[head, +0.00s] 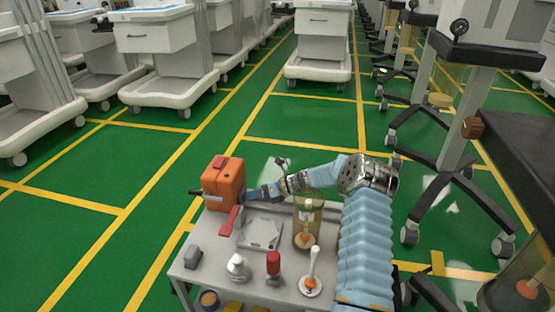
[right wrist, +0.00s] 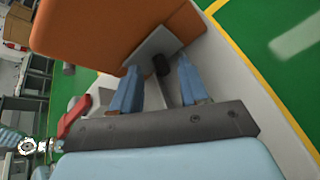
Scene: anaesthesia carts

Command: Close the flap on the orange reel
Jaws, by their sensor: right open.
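The orange reel (head: 225,181) is a boxy orange unit at the back left corner of a grey cart top. It fills the upper left of the right wrist view (right wrist: 110,28). A small grey plate (right wrist: 150,46) stands out at the reel's lower edge, with a dark knob below it; I take it for the flap but cannot be certain. My right gripper (head: 252,194) reaches in from the right beside the reel. Its blue fingers (right wrist: 158,72) are open, one on either side of the knob, close to the plate. Contact cannot be told. My left gripper is out of view.
Green floor lies open to the left.

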